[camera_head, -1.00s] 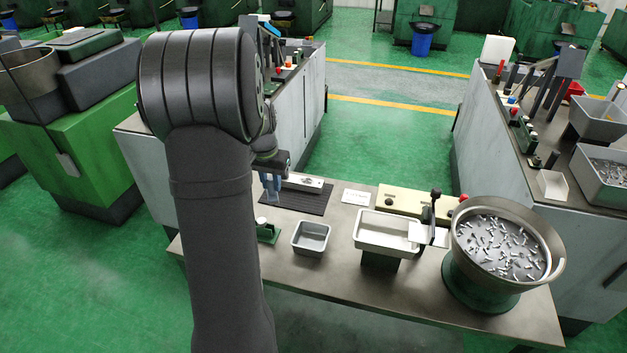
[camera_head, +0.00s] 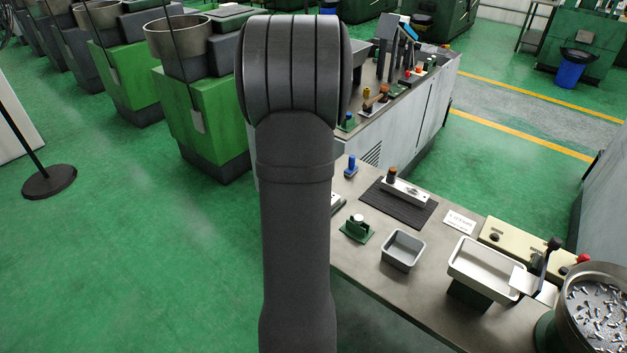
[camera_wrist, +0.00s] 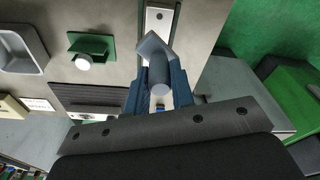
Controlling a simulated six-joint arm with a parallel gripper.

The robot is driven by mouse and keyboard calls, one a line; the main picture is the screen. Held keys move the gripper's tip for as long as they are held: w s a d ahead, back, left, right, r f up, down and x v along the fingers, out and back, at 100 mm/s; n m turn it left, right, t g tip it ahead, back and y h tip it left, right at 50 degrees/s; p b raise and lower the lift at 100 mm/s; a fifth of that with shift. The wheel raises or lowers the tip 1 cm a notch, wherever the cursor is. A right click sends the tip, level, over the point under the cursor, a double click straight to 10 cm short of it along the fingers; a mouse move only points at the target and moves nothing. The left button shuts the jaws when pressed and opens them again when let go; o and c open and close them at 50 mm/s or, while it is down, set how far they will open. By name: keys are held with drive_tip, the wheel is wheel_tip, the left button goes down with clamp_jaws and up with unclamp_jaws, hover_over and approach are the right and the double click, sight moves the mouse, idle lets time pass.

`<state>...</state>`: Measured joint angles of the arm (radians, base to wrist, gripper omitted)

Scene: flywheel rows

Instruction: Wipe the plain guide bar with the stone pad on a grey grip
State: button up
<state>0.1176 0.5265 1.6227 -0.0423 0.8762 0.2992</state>
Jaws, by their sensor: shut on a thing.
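In the wrist view my gripper (camera_wrist: 158,95), with blue fingers, is shut on a grey round grip (camera_wrist: 159,72). A pale grey angled pad (camera_wrist: 153,46) sits at the grip's far end. Beyond the pad is a pale metal bar (camera_wrist: 158,20) with a dark hole; the pad overlaps it in the picture, and I cannot tell whether they touch. In the head view only an end of this bar (camera_head: 338,203) shows beside my arm, which hides the gripper and pad. A second metal bar (camera_head: 405,192) lies on a black ribbed mat (camera_head: 425,213).
A brown-topped grip (camera_head: 391,174) stands at the second bar and a blue one (camera_head: 351,166) behind. A green fixture with a white knob (camera_head: 357,229), a grey tray (camera_head: 403,250), a white tray (camera_head: 487,272) and a bowl of parts (camera_head: 600,310) stand to the right.

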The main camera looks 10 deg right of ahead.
drive_tip(key=shift+f, duration=2)
wheel_tip(320, 180, down, 2)
drive_tip(key=shift+d, duration=0.1)
drive_tip(key=shift+w+d, duration=0.6)
drive_tip(key=shift+w, duration=0.05)
clamp_jaws()
drive_tip(key=shift+c, duration=0.3)
unclamp_jaws()
drive_tip(key=shift+w+d, duration=2.1)
drive_tip(key=shift+w, duration=0.05)
drive_tip(key=shift+s+a, duration=2.7)
drive_tip(key=shift+s, duration=0.05)
drive_tip(key=shift+a+r, duration=0.1)
drive_tip(key=shift+r, duration=4.05)
drive_tip(key=shift+f, duration=0.15)
